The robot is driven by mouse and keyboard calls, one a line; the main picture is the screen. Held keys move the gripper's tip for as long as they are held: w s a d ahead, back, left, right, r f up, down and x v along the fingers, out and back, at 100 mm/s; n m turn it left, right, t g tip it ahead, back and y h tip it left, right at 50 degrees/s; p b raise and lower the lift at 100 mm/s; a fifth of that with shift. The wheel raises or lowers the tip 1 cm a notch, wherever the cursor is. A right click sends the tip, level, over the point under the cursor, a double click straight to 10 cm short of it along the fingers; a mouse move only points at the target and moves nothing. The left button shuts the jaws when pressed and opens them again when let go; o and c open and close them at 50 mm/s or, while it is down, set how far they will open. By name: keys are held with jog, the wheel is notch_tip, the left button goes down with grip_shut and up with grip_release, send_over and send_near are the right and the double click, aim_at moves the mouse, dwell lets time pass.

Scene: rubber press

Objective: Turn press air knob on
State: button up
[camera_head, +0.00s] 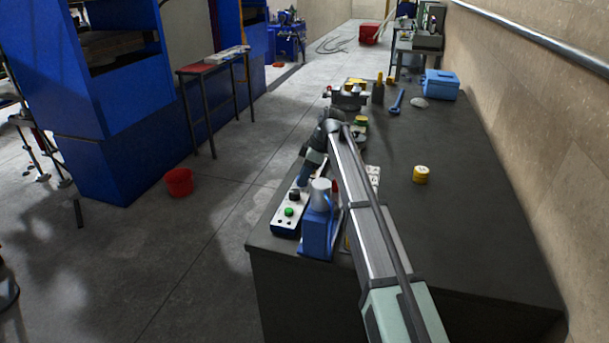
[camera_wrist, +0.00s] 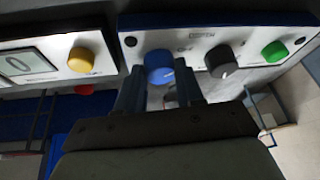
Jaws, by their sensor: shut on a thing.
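The control panel (camera_wrist: 130,22) is white with a blue edge and shows across the top of the wrist view. It carries a blue knob (camera_wrist: 158,68), a black knob (camera_wrist: 221,62) and a green knob (camera_wrist: 274,52). Small print on it is too blurred to read. My gripper (camera_wrist: 160,82) is shut on the blue knob, one dark finger on each side. The white pointer line on the knob partly shows. In the head view the panel (camera_head: 287,223) lies at the bench's left edge, with its green and black knobs visible. My wrist hides the blue knob there.
A second panel (camera_wrist: 35,45) with a display and a yellow knob (camera_wrist: 81,60) adjoins at left. A blue stand with a grey top (camera_head: 318,235) is close beside my arm. A yellow tin (camera_head: 421,175) sits on the dark bench (camera_head: 460,235), whose right part is clear.

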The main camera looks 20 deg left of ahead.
jog(key=c, duration=0.3)
jog(key=shift+s+m+t, duration=0.1)
jog(key=shift+m+t, duration=0.4)
jog(key=shift+m, duration=1.1)
jog(key=shift+c, duration=0.2)
jog(key=o, duration=1)
jog(key=shift+o, duration=0.2)
jog(key=v, duration=1.4)
jog(key=shift+d+f, duration=0.1)
jog(key=shift+f, duration=0.05)
